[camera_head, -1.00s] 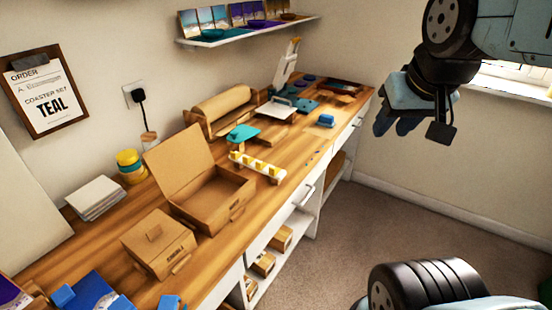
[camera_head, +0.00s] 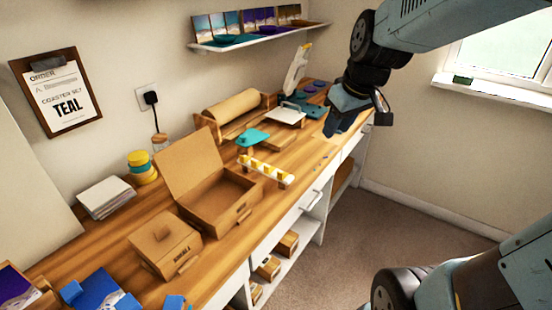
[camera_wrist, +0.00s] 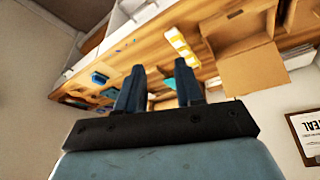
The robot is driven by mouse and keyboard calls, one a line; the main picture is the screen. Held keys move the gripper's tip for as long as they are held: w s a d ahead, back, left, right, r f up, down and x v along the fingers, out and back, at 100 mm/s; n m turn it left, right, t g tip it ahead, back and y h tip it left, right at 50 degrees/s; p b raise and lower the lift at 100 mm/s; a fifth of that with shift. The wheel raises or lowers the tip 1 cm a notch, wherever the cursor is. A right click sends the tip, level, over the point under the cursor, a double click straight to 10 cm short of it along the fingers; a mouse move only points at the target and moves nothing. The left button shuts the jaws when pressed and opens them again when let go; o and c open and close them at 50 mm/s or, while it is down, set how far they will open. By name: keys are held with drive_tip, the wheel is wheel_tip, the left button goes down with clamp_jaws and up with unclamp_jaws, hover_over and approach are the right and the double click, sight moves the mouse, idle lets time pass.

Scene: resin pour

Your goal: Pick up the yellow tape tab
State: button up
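Several yellow tape tabs (camera_head: 267,170) sit in a row on a white-topped strip near the front edge of the wooden bench, just right of the open cardboard box. In the wrist view the yellow tabs (camera_wrist: 182,47) show above and beyond my right finger. My gripper (camera_head: 335,123) hangs in the air over the bench's far right part, away from the tabs. In the wrist view my gripper (camera_wrist: 160,76) has its two fingers apart with nothing held between them.
An open cardboard box (camera_head: 227,205) and a closed box (camera_head: 165,243) stand left of the tabs. A teal piece (camera_head: 252,137) is raised behind them. A paper roll (camera_head: 235,108) lies at the wall. A shelf (camera_head: 255,38) hangs above. Floor is clear at right.

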drive_tip(key=shift+w+a+f+n+g+y, duration=0.3)
drive_tip(key=shift+w+a+f+n, duration=0.55)
drive_tip(key=shift+w+a+f, duration=2.15)
drive_tip(key=shift+w+a+f+n+g+y, duration=0.3)
drive_tip(key=shift+w+a+f+n, duration=0.85)
drive_tip(key=shift+f, duration=3.6)
drive_tip(key=shift+w+a+f+n+g+y, duration=0.4)
drive_tip(key=shift+w+a+f, duration=1.1)
drive_tip(key=shift+w+f, duration=1.7)
drive_tip(key=shift+s+f, duration=0.65)
clamp_jaws()
